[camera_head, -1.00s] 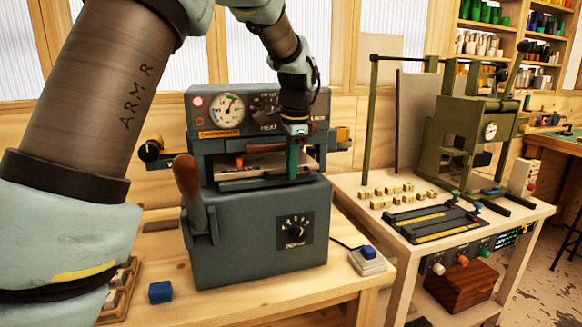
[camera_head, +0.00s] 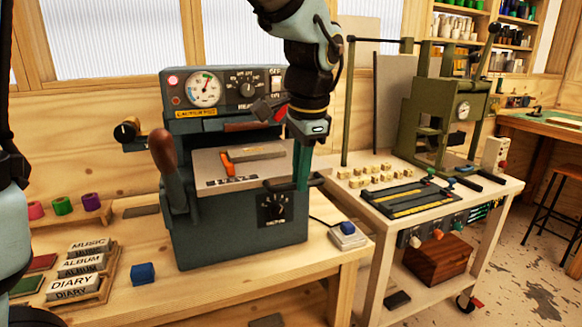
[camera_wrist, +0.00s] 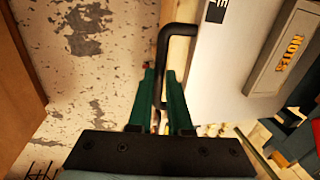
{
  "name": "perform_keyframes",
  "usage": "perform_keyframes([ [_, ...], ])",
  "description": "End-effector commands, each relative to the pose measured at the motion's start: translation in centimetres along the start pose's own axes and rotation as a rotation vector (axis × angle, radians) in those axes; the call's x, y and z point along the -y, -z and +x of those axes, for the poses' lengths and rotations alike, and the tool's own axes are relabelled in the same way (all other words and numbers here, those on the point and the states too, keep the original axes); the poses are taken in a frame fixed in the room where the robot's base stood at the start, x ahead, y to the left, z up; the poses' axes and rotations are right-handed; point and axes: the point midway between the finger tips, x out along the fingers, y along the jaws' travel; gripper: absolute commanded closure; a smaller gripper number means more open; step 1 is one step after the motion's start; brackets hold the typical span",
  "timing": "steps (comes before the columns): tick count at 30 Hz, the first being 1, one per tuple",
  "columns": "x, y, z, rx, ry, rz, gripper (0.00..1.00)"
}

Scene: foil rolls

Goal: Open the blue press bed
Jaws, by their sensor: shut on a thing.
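The blue-grey press (camera_head: 240,228) stands on the wooden bench, with a dial gauge and knobs on its head. Its flat grey bed (camera_head: 222,163) is slid out toward the front, past the body's front face. In the wrist view the handle (camera_wrist: 162,62) runs between the green fingers (camera_wrist: 163,92), beside the pale bed plate (camera_wrist: 222,68) with a block marked "NOTES".
A brown-gripped lever (camera_head: 162,157) rises at the press's left. A blue block (camera_head: 143,273) and labelled plates (camera_head: 74,287) lie on the bench at left. A switch box (camera_head: 347,235) sits at right. An olive press (camera_head: 440,110) stands on the neighbouring table.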

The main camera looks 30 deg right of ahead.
Motion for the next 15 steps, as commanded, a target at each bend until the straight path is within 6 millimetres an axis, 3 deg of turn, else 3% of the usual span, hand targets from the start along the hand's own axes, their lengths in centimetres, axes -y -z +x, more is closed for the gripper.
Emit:
perform_keyframes([
  [6,-1.32,0.13,-0.34,-0.003,0.001,0.003,1.0],
  [15,-1.43,0.15,-0.38,-0.004,0.001,0.002,1.0],
])
